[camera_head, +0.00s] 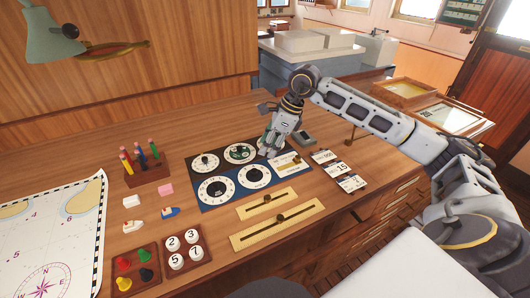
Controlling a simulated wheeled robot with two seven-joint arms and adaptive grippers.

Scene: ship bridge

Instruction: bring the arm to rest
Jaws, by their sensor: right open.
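My right arm reaches in from the right over the wooden desk. My right gripper (268,146) points down over the upper right part of the dial panel (194,205), next to the upper right dial (240,153). Its jaws are open; nothing shows between them, though the fingertips are small and partly hidden. I cannot tell whether they touch the panel. My left gripper and left arm are not in view.
Brass slider plates (274,228) lie in front of the panel, with black-and-white cards (340,168) to its right. A pencil block (148,173), small boats, a peg tray (135,272) and a numbered tray (187,262) stand left. A chart (55,235) covers the left end.

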